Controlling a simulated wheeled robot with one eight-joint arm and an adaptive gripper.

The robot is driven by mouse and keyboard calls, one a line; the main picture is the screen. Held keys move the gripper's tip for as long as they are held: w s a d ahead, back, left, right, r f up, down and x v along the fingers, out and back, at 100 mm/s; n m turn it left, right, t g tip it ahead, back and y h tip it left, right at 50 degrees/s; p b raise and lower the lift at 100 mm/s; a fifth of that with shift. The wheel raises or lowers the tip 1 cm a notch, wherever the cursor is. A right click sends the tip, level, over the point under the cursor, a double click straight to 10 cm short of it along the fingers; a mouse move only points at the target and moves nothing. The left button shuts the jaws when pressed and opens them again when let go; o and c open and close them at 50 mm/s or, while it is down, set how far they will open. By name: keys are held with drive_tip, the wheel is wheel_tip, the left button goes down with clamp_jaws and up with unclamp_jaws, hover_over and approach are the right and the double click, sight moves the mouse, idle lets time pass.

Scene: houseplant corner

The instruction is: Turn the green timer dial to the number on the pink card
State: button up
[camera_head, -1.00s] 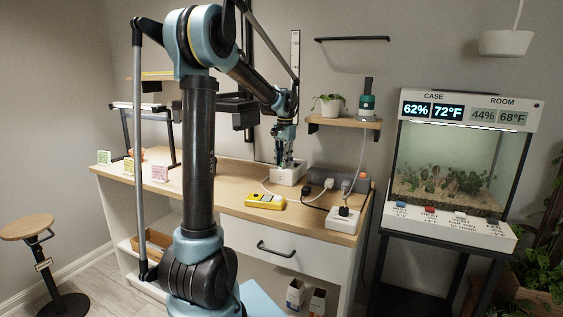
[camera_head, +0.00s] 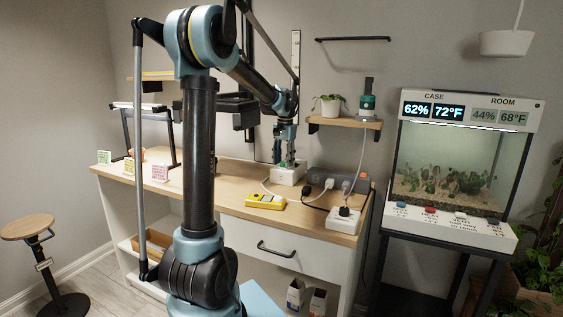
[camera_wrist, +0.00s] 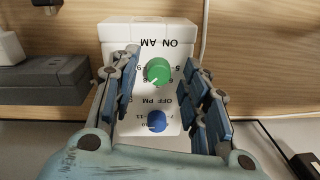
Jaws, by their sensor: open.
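The white timer box (camera_head: 287,178) stands on the desk. In the wrist view, its green dial (camera_wrist: 157,71) sits under "ON AM" and a blue dial (camera_wrist: 156,121) beside "OFF PM"; the lettering appears upside down. A pale pointer mark shows on the green dial's lower left. My gripper (camera_wrist: 159,62) is open, with one finger on each side of the green dial and visible gaps between. In the head view, my gripper (camera_head: 290,155) points down over the timer. The pink card (camera_head: 160,173) stands at the desk's left; its number is too small to read.
A green card (camera_head: 104,158) and a yellowish card (camera_head: 129,166) stand left of the pink one. A yellow meter (camera_head: 265,201) lies in front of the timer. A dark power strip (camera_head: 325,180), cords and a white plug box (camera_head: 343,220) crowd the right.

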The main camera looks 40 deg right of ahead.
wheel_tip(320, 180, up, 12)
drive_tip(key=shift+s, duration=0.2)
drive_tip(key=shift+f, duration=0.1)
idle(0.7)
